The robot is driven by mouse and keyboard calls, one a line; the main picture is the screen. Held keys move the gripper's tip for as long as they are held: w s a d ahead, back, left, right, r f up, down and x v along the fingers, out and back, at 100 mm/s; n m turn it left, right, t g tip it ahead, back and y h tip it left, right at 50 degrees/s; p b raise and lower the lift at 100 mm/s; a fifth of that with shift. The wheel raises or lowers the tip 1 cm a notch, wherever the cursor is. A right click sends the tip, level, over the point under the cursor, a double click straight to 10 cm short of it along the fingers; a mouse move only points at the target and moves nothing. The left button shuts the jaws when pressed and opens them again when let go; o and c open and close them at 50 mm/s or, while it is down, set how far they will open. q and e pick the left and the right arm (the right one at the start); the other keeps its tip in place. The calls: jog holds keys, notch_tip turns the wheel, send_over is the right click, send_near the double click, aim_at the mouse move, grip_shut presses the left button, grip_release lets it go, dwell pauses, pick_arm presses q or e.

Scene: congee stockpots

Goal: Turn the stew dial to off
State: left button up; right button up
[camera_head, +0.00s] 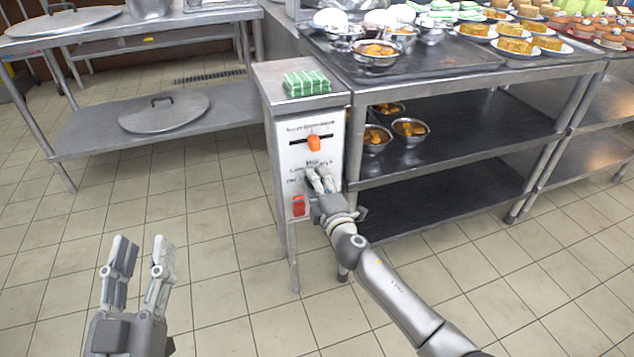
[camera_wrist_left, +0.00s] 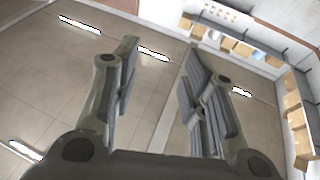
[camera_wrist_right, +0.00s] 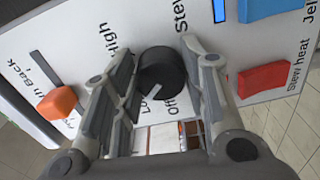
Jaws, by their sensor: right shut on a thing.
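The stew dial (camera_wrist_right: 162,72) is a round black knob on a white control panel (camera_head: 296,160). In the right wrist view it sits between the fingers of my right gripper (camera_wrist_right: 155,85), with a light pointer line on its face and the words High, Low and Off printed around it. My right gripper (camera_head: 320,180) is at the panel and shut on the dial; its fingers hide the dial in the head view. My left gripper (camera_head: 138,262) is open and empty over the floor, away from the panel; its spread fingers also show in the left wrist view (camera_wrist_left: 160,75).
The panel also carries an orange slider knob (camera_head: 314,143), a red switch (camera_head: 299,206) and a blue switch (camera_wrist_right: 268,8). A green-and-white box (camera_head: 306,83) lies on top. A steel shelf table (camera_head: 450,160) with bowls stands to the right.

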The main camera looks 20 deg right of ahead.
pick_arm(q)
notch_tip(320, 180, down, 10)
jog(key=a+g+y+p, duration=0.1)
jog(key=g+y+p, duration=0.1)
jog(key=g, duration=0.4)
jog(key=shift+s+a+f, duration=0.15)
jog(key=shift+a+f, duration=0.05)
jog(key=shift+a, duration=0.1)
pick_arm(e)
jog(key=shift+a+n, duration=0.1)
jog(key=shift+n, duration=5)
jog(key=o, duration=1)
jog(key=shift+s, duration=0.1)
jog(key=s, duration=1.1)
jog(key=shift+s+d, duration=0.25)
jog(key=shift+s, duration=0.15)
